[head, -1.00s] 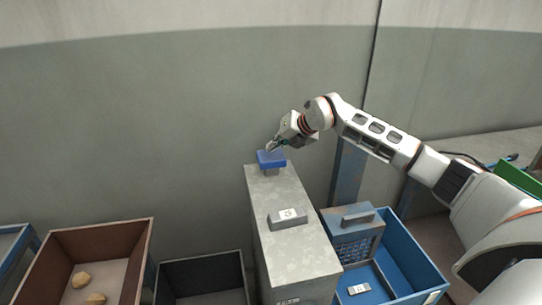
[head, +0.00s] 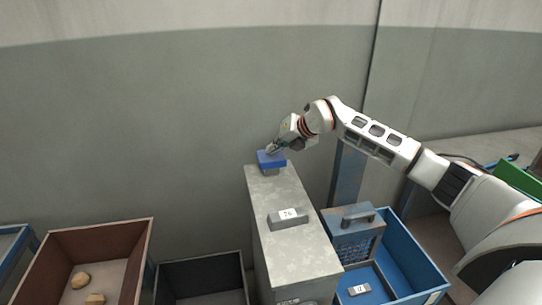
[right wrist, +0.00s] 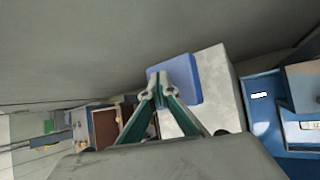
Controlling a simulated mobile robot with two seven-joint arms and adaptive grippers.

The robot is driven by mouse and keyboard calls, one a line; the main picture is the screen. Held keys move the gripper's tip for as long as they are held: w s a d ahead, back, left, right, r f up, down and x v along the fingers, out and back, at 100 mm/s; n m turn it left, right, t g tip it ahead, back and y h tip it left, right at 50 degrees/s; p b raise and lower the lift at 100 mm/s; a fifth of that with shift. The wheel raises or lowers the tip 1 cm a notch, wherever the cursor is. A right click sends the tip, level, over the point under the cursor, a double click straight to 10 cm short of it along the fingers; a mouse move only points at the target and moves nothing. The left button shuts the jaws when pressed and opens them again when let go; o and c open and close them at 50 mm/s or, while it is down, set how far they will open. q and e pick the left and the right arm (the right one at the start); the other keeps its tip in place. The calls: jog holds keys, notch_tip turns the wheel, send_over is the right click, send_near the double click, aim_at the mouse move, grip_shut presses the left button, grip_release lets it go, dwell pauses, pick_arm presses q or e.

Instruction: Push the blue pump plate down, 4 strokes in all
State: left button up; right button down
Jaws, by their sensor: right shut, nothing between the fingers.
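The blue pump plate (head: 272,159) sits on a short stem at the far end of the top of a tall grey cabinet (head: 290,250). My right gripper (head: 272,150) is shut and empty, with its fingertips at the top of the plate. In the right wrist view the closed fingertips (right wrist: 158,82) overlap the blue plate (right wrist: 182,76); whether they press on it or hover just above, I cannot tell. My left gripper is not in view.
A grey block with a white label (head: 288,218) lies on the cabinet top. A blue bin (head: 422,277) with a blue handled box (head: 352,236) stands to the right. A dark bin (head: 201,275) and a brown bin (head: 137,262) stand to the left. A wall is behind.

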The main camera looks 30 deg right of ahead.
aim_at(273, 156)
jog(key=shift+s+f+b, duration=0.1)
jog(key=shift+f+b, duration=0.6)
jog(key=shift+f, duration=1)
dwell(1.0)
jog(key=shift+r, duration=0.2)
jog(key=shift+r+p, duration=1.55)
jog(key=shift+r, duration=0.5)
jog(key=shift+r+p, duration=1.7)
jog(key=shift+r, duration=0.8)
